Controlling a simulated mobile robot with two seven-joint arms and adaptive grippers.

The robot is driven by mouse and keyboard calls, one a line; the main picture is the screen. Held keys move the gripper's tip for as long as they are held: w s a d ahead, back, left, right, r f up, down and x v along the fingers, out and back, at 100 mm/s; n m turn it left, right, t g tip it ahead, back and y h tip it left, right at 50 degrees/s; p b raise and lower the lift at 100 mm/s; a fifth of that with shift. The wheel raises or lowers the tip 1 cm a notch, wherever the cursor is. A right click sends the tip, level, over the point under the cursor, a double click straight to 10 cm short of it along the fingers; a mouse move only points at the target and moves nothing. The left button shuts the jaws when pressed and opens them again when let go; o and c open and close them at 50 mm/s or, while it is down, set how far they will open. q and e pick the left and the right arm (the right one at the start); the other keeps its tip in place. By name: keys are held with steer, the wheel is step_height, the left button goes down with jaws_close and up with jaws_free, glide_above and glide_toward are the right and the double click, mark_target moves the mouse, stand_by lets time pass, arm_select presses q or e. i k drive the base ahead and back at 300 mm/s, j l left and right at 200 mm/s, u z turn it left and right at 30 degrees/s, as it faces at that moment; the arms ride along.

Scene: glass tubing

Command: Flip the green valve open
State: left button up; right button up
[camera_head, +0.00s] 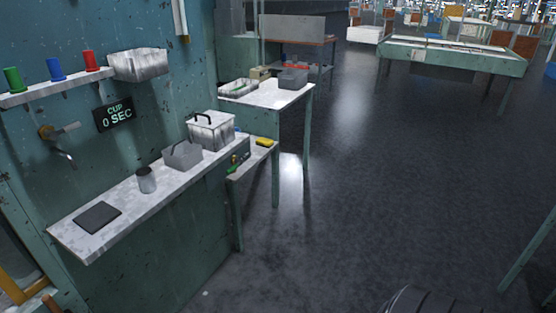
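No green valve can be made out for certain. Small green and red parts (237,162) sit at the far end of the wall counter, too small to tell what they are. A brass and grey tap (58,131) is on the teal wall at the left, with its spout pointing down. A green cup (13,79) stands on the wall shelf. Neither of my grippers is in view.
The counter (125,195) holds a dark pad (97,217), a metal cup (146,180), a grey caddy (182,154) and a lidded white box (210,131). The dark floor (385,190) is open at centre and right.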

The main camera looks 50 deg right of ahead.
mark_target(237, 161)
steer(key=z, duration=1.2)
